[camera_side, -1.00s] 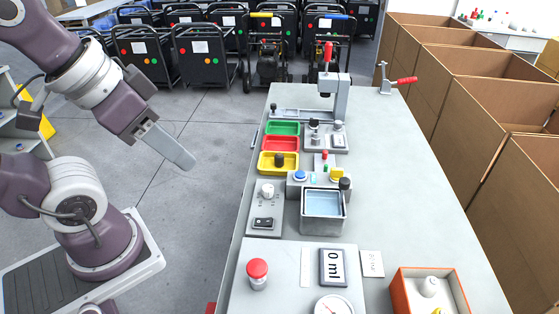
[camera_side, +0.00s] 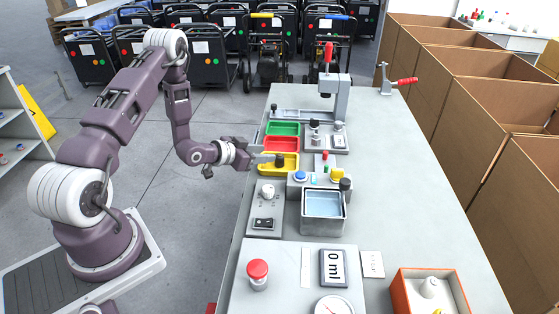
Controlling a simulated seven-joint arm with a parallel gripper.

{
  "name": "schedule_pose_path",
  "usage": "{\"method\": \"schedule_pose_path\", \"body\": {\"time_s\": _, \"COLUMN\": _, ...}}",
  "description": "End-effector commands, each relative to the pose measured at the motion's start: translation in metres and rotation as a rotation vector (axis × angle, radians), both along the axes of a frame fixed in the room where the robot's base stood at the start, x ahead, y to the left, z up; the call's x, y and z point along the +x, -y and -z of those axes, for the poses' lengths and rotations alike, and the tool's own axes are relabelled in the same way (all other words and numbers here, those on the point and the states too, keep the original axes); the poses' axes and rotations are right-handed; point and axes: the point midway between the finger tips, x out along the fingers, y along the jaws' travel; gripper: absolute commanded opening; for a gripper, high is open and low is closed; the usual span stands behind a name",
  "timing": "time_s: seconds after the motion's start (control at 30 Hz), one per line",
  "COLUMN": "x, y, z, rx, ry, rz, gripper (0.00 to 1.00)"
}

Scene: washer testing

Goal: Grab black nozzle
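A small black nozzle (camera_side: 280,160) stands upright in the yellow tray (camera_side: 292,172) on the bench. My gripper (camera_side: 264,155) reaches in roughly level from the left, over the left edge of the yellow tray. Its fingertips point at the nozzle and lie close to its left side. The view is too small to tell whether they touch it or how far apart the fingers are.
A red tray (camera_side: 281,144) and a green tray (camera_side: 283,128) lie behind the yellow one. A blue button (camera_side: 300,176) and a water tank (camera_side: 322,212) stand to the right and front. A press (camera_side: 340,95) stands at the back. The bench's right side is mostly clear.

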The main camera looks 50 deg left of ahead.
Motion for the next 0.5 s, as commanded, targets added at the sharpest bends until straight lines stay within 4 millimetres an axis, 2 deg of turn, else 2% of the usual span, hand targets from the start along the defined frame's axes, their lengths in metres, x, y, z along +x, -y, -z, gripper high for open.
{"method": "schedule_pose_path", "body": {"time_s": 0.03, "x": -0.008, "y": 0.000, "z": 0.015, "rx": -0.031, "ry": 0.026, "rz": -0.007, "gripper": 0.39}}
{"method": "schedule_pose_path", "body": {"time_s": 0.2, "x": -0.014, "y": 0.002, "z": 0.027, "rx": -0.066, "ry": 0.082, "rz": -0.013, "gripper": 0.39}}
{"method": "schedule_pose_path", "body": {"time_s": 0.37, "x": 0.006, "y": 0.003, "z": 0.034, "rx": -0.065, "ry": 0.086, "rz": -0.012, "gripper": 0.39}}
{"method": "schedule_pose_path", "body": {"time_s": 0.5, "x": 0.033, "y": 0.003, "z": 0.039, "rx": -0.065, "ry": 0.086, "rz": -0.011, "gripper": 0.39}}
